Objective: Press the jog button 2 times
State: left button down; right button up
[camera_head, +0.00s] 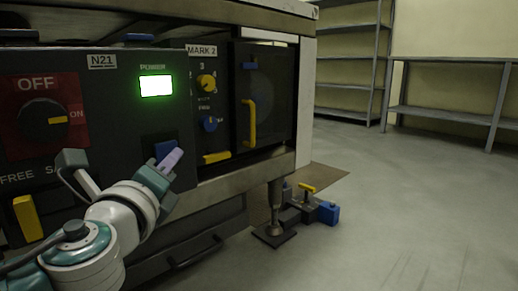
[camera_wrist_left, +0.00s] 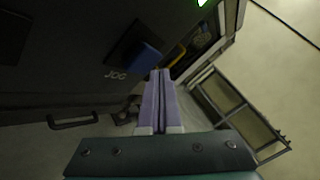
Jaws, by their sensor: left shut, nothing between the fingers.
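The jog button is a blue block (camera_head: 164,149) on the dark front panel (camera_head: 120,122), below the lit green power lamp (camera_head: 156,86). In the left wrist view, the blue jog button (camera_wrist_left: 148,57) sticks out of a dark housing, with the label JOG beside it. My left gripper (camera_head: 172,158) is shut and empty, its pale purple fingers together. The fingertips (camera_wrist_left: 160,73) are right by the button and overlap its lower edge in the wrist view. I cannot tell whether they touch it. My right gripper is in neither view.
A red OFF/ON switch (camera_head: 50,119) with a dark knob and a yellow lever (camera_head: 28,218) are at the left. To the right are small yellow (camera_head: 206,82) and blue (camera_head: 209,124) knobs and a yellow door handle (camera_head: 250,124). Open floor (camera_head: 390,220) lies to the right.

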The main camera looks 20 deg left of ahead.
pick_arm(q)
jog(key=shift+s+d+p, duration=0.1)
jog(key=shift+s+d, duration=0.2)
jog(key=shift+d, duration=0.45)
jog(key=shift+s+d+p, duration=0.15)
jog(key=shift+s+d, duration=0.2)
jog(key=shift+d, duration=0.45)
jog(key=shift+s+d+p, duration=0.1)
jog(key=shift+s+d, duration=0.2)
jog(key=shift+d, duration=0.45)
jog(key=shift+r, duration=0.1)
jog(key=s+a+r+n+g+p, duration=0.1)
jog(key=s+r+n+g+p, duration=0.4)
jog(key=r+p, duration=0.75)
jog(key=s+a+r+n+g+p, duration=0.15)
jog(key=s+r+n+p, duration=0.5)
jog(key=p, duration=1.05)
jog(key=s+d+r+n+g+h+p, duration=0.25)
jog(key=s+d+r+p, duration=0.2)
jog(key=r+p, duration=0.6)
jog(key=s+d+r+n+g+h+p, duration=0.25)
jog(key=s+r+p, duration=0.25)
jog(key=r+p, duration=0.5)
jog(key=s+d+r+n+g+h+p, duration=0.2)
jog(key=s+d+r+n+p, duration=0.15)
jog(key=r+p, duration=0.7)
notch_tip(320, 180, up, 34)
jog(key=p, duration=3.7)
jog(key=shift+s+d, duration=0.3)
jog(key=shift+s, duration=0.05)
